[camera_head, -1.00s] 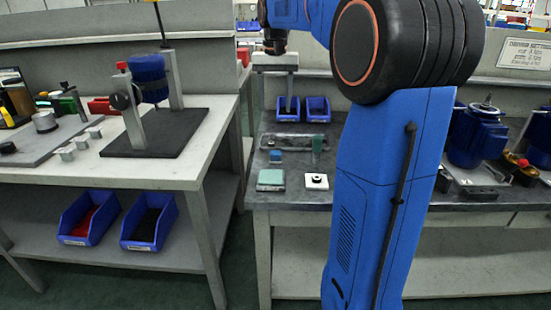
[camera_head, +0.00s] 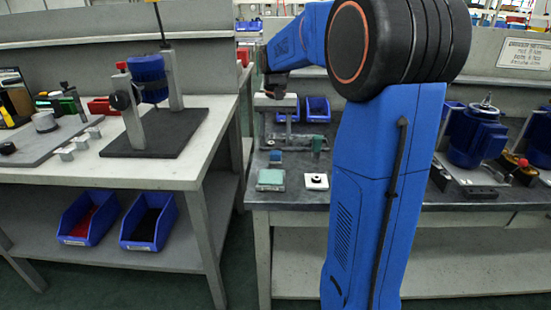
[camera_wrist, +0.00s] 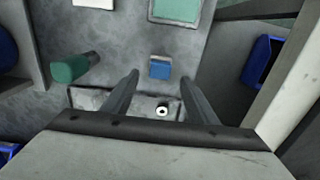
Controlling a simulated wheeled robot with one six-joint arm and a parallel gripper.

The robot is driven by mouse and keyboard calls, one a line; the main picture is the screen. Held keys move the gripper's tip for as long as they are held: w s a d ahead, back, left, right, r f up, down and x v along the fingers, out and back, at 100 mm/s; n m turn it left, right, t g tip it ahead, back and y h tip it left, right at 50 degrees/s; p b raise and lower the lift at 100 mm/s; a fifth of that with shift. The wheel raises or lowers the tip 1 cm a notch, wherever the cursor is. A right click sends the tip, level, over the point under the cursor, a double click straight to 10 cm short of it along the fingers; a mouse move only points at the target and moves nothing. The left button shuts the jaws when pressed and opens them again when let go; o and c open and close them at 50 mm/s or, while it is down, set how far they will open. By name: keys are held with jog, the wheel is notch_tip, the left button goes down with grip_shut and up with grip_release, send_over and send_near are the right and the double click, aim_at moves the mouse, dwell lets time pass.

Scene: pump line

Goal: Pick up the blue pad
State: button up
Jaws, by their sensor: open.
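The blue pad (camera_head: 275,157) is a small block lying on the grey bench top at the middle left of the robot's arm. In the wrist view the blue pad (camera_wrist: 160,68) shows near the centre, in line with the gap between my fingers. My gripper (camera_wrist: 160,82) is open, with nothing between its fingers. In the head view my gripper (camera_head: 276,134) hangs down over the bench, above and behind the pad. The pad looks apart from both fingers.
A green-topped block (camera_head: 271,179) and a white block with a dark knob (camera_head: 316,181) lie in front. A grey tray (camera_wrist: 88,99) lies behind the pad. Blue bins (camera_head: 318,109) stand at the bench's back.

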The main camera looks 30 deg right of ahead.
aim_at(276, 152)
notch_tip(276, 152, down, 5)
dwell(0.3)
jog(key=c, duration=1.1)
